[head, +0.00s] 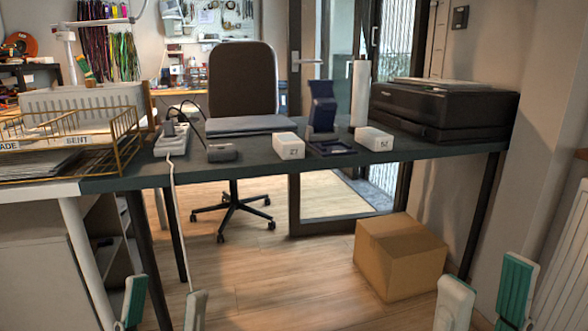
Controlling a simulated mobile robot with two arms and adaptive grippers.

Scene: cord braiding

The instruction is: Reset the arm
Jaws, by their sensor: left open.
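My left gripper (165,308) shows at the bottom left of the head view. Its two green-and-white fingers stand wide apart with nothing between them. My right gripper (485,302) shows at the bottom right, its fingers also apart and empty. Both grippers appear low in the picture, below the dark desk top (240,168), and touch nothing visible. The rest of both arms is outside the view.
On the desk are a wire tray (118,126), a power strip (174,140), a closed laptop (250,125), two white boxes (289,146) (374,139), a dark blue stand (322,108) and a black printer (442,108). A cardboard box (400,257) sits on the floor below.

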